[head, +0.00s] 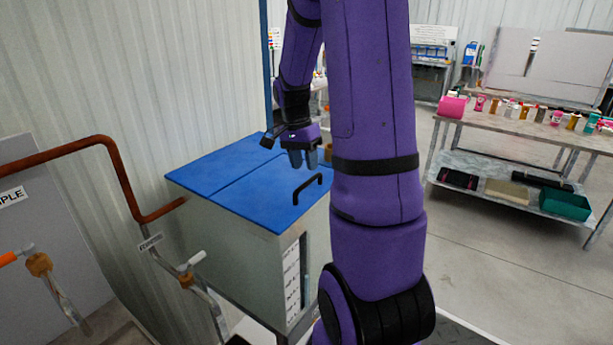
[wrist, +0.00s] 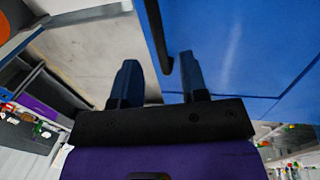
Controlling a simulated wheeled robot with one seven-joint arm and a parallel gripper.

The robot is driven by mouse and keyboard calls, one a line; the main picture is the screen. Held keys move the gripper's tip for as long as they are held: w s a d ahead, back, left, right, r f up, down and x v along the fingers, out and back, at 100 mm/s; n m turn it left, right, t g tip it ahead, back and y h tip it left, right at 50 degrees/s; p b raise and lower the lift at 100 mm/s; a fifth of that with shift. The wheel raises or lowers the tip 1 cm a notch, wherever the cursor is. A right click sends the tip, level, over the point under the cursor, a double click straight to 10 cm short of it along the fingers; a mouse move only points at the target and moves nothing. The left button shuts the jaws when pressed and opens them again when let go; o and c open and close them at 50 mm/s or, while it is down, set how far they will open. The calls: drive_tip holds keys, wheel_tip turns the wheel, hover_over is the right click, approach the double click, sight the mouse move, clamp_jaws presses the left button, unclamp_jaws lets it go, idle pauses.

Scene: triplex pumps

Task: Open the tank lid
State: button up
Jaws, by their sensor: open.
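The tank (head: 270,262) is a pale grey box with a blue lid (head: 225,172) lying flat and closed on top. A black handle (head: 307,188) stands on the lid near its front right edge. My gripper (head: 303,157) is above the lid, just behind the handle in the head view, with its fingers apart and nothing between them. In the wrist view my gripper (wrist: 160,80) shows two dark blue fingers, with the blue lid (wrist: 235,50) to the right and the black handle (wrist: 158,35) ahead between the fingertips. Whether the fingers touch the handle cannot be told.
Red-brown pipes (head: 120,165) and valves stand left of the tank by the corrugated wall. A workbench (head: 535,130) with several bottles and a lower shelf is at the right. The floor (head: 500,260) between is clear.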

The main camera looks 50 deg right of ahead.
drive_tip(key=shift+s+f, duration=0.2)
drive_tip(key=shift+f, duration=0.85)
drive_tip(key=shift+s+f, duration=0.2)
drive_tip(key=shift+f, duration=0.8)
clamp_jaws()
